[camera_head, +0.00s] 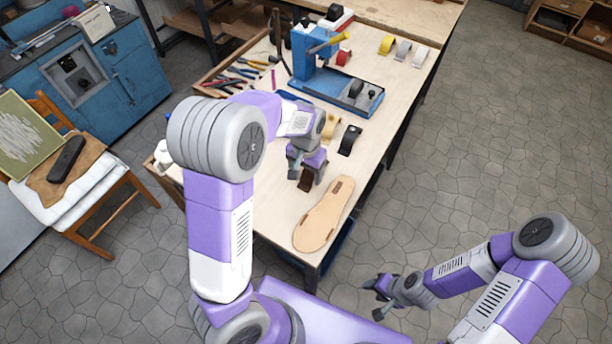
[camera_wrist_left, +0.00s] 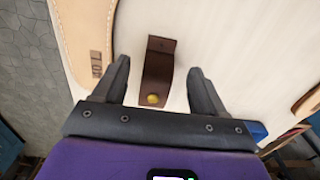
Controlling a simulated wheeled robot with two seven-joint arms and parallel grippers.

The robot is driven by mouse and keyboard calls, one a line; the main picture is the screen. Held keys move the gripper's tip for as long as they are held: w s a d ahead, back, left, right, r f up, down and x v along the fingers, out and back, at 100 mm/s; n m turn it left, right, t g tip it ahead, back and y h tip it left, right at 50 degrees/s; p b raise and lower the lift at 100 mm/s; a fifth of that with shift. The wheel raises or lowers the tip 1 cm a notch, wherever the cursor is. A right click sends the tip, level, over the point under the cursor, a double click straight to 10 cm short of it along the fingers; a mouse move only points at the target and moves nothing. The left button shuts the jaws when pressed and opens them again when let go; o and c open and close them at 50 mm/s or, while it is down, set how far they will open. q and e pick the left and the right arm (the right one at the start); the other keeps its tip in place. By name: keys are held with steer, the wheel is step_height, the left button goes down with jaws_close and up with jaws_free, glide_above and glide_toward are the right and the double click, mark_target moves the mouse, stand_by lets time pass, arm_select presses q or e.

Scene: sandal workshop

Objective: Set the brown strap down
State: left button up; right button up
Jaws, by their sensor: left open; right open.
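The brown strap (camera_wrist_left: 157,72) lies on the pale workbench in the left wrist view, with a brass stud near its close end. It sits between the two spread fingers of my left gripper (camera_wrist_left: 158,85), with a gap on each side. In the head view the strap (camera_head: 306,181) shows just below my left gripper (camera_head: 303,172), which is low over the bench. The tan sandal sole (camera_head: 323,216) lies beside it on the bench, and its edge also shows in the left wrist view (camera_wrist_left: 85,30). My right gripper (camera_head: 380,296) is open and empty, away from the bench over the floor.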

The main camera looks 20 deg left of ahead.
arm_select(q)
step_height(320, 180, up, 8)
steer(key=shift+p, duration=0.45)
